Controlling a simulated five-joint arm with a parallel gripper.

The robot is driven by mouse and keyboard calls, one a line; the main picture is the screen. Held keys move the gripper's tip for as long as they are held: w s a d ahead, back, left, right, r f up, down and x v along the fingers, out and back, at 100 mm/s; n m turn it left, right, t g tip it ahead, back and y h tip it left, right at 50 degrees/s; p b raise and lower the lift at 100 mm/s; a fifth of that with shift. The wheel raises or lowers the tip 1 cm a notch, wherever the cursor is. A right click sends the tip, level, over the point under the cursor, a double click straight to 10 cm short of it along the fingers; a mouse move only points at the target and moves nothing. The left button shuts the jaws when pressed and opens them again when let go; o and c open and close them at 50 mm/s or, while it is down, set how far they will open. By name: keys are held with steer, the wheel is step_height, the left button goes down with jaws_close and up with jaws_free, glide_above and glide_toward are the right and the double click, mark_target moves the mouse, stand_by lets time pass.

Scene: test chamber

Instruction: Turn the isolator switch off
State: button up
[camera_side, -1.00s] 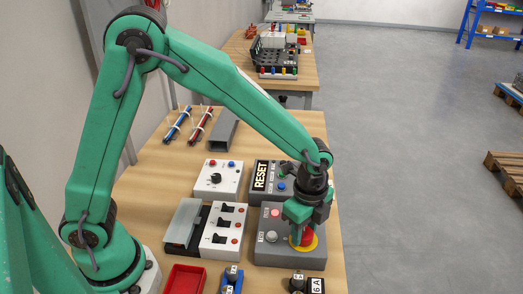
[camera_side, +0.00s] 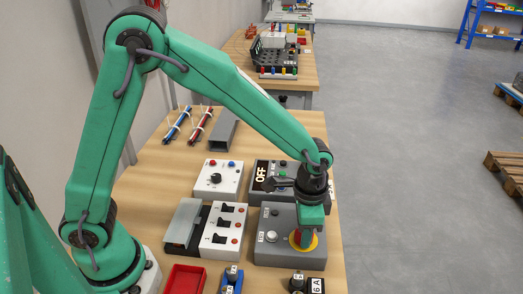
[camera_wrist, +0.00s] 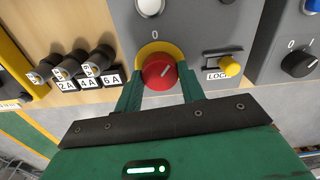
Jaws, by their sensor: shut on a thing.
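The isolator switch is a red rotary knob on a yellow ring (camera_side: 301,251), on a grey box (camera_side: 266,260) in the side view. In the wrist view the red knob (camera_wrist: 159,72) has a white pointer line, tilted toward the upper right, and a "0" mark stands above the yellow ring (camera_wrist: 143,51). My gripper (camera_wrist: 160,84) has one green finger on each side of the knob and is shut on it. In the side view my gripper (camera_side: 307,226) comes down over the knob and partly hides it.
A white switch box (camera_side: 223,232) and a white knob box (camera_side: 217,180) are to the left. A yellow knob by a LOCK label (camera_wrist: 229,67) is close right of my gripper. Small fuses (camera_wrist: 70,64) lie left.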

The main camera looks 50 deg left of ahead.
steer(key=n, duration=0.3)
steer(key=shift+n, duration=0.4)
steer(key=n, duration=0.4)
stand_by(0.3)
steer(key=o, duration=1)
steer(key=shift+r, duration=0.15)
steer(key=shift+r, duration=3.8)
